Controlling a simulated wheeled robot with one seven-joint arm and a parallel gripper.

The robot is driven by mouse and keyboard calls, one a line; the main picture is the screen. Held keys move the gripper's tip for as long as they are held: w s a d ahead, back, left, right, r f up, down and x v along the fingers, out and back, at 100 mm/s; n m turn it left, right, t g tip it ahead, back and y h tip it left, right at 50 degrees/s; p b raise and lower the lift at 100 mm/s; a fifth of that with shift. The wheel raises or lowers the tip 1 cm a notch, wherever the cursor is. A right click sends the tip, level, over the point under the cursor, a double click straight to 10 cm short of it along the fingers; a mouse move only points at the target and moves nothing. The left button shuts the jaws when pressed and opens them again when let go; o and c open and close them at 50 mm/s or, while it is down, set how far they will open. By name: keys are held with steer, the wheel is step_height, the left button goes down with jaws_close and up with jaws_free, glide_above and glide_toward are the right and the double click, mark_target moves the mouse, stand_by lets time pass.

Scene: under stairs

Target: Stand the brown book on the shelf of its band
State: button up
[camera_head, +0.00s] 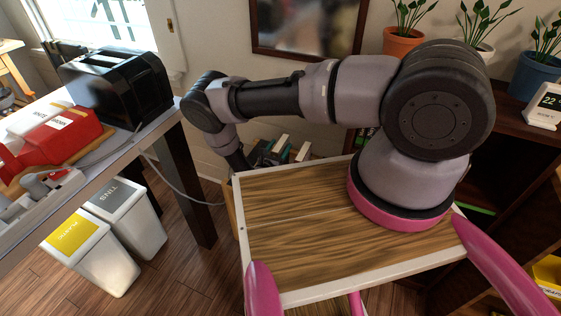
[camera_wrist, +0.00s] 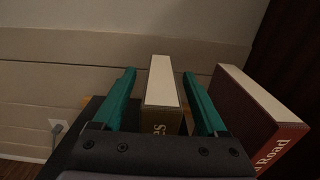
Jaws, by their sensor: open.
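My gripper (camera_wrist: 159,74) is open, with one teal finger on each side of an upright book (camera_wrist: 162,82) with pale page edges. Its spine looks dark brown with a few light letters, dim in this light. I cannot tell whether the fingers touch it. A second book (camera_wrist: 262,118), dark red with white letters ending in "Road", stands tilted to the right of the gripper. In the head view my gripper (camera_head: 262,155) is low behind my wooden top, beside the book tops (camera_head: 302,152). The dark bookshelf (camera_head: 510,135) stands at the right, partly hidden by my arm.
Potted plants (camera_head: 403,42) and a clock (camera_head: 545,105) top the bookshelf. A wall outlet (camera_wrist: 57,126) has a plug.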

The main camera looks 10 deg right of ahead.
steer(key=shift+w+d, duration=0.2)
steer(key=shift+w, duration=0.1)
jaws_close()
stand_by(1.2)
